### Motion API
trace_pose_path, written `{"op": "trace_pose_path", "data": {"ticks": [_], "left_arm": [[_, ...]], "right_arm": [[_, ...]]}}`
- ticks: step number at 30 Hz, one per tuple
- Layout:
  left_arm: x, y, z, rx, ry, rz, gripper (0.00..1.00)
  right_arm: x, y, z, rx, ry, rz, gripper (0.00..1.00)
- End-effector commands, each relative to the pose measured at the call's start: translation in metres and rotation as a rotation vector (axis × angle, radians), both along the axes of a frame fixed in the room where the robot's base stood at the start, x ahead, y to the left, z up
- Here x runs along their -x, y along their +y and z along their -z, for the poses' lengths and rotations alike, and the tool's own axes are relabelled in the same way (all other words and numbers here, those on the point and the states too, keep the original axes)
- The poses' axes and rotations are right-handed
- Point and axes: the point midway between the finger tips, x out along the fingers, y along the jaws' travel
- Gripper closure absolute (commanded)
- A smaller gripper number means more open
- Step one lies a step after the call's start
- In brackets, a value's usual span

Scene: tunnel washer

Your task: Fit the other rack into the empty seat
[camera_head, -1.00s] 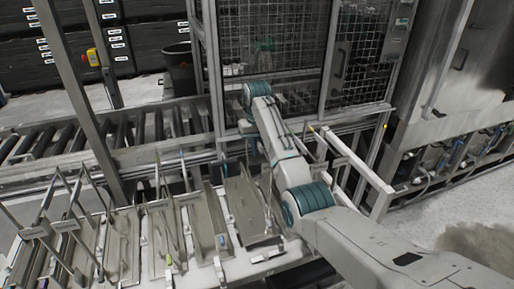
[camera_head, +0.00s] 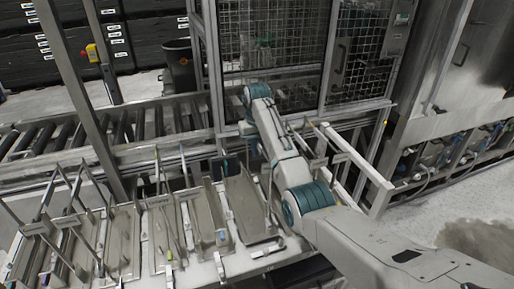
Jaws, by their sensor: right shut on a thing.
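Several metal racks with upright rods and crossbar handles stand side by side on a pale bench (camera_head: 205,274). One rack (camera_head: 120,240) is at the left, another (camera_head: 163,235) nearer the middle. A grey sloped tray-like piece (camera_head: 248,208) lies at the right end of the row, close beside my right arm. My right gripper (camera_head: 254,148) points down over the back of the bench, past this piece's far end. It is shut on a rack, but my own arm covers most of the jaws and what they hold. I cannot make out which seat is empty. My left gripper is out of view.
A roller conveyor (camera_head: 60,135) runs behind the bench. A mesh guard (camera_head: 270,45) and metal posts (camera_head: 212,70) stand close behind my right gripper. A white rail frame (camera_head: 350,155) is to its right. Floor (camera_head: 445,205) is clear at the right.

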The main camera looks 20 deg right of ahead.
Motion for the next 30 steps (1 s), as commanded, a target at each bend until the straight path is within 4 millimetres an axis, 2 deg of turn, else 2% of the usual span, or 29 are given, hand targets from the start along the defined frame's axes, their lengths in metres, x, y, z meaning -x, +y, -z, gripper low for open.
{"op": "trace_pose_path", "data": {"ticks": [8, 24, 30], "left_arm": [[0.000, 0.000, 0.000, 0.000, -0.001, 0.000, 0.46], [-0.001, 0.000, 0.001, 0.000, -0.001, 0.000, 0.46], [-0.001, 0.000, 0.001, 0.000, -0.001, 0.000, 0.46]], "right_arm": [[-0.001, 0.000, -0.003, 0.000, -0.005, 0.000, 1.00], [-0.001, 0.000, 0.017, 0.000, -0.005, 0.000, 1.00], [-0.001, 0.000, 0.019, 0.000, -0.006, 0.000, 1.00]]}}
